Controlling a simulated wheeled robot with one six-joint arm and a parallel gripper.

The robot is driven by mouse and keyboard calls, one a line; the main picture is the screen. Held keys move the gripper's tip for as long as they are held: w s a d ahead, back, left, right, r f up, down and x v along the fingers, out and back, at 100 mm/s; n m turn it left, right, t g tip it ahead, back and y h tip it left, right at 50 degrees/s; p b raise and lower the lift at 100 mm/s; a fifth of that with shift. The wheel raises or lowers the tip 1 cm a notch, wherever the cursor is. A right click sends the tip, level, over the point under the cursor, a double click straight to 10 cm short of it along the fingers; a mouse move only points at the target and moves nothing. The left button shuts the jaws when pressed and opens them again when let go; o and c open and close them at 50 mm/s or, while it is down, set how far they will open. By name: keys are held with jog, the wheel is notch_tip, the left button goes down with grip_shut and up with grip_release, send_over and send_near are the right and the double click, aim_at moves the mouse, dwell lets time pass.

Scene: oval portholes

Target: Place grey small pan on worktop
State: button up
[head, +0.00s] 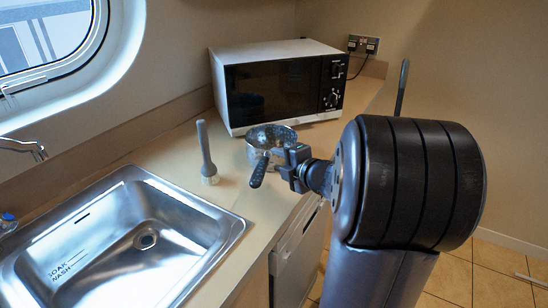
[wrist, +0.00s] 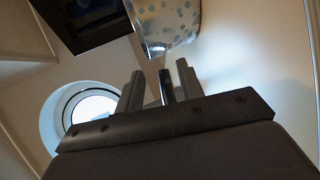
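The grey small pan (head: 270,136) is at the worktop's front edge, below the microwave, with its dark handle (head: 259,171) pointing towards the camera. I cannot tell whether its base touches the worktop (head: 236,207). My gripper (head: 284,164) is right beside the handle. In the wrist view, the pan's speckled wall (wrist: 165,20) is beyond my gripper (wrist: 160,82). The handle (wrist: 166,87) shows between the two fingers, nearer the right one, with a narrow gap seeming to show on the left. Whether the fingers press on it is unclear.
A white microwave (head: 280,85) stands at the back. A grey-handled brush (head: 206,150) stands upright left of the pan. A steel sink (head: 125,240) fills the left front. The worktop between brush and sink is clear. A porthole window (head: 45,38) is upper left.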

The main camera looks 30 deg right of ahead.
aim_at(264, 151)
jog(key=p+v, duration=0.1)
jog(key=v, duration=0.7)
jog(key=shift+s, duration=0.25)
jog(key=x, duration=0.4)
jog(key=b+x, duration=0.1)
jog(key=x, duration=0.7)
jog(key=shift+w+r, duration=0.15)
jog(key=shift+r, duration=0.55)
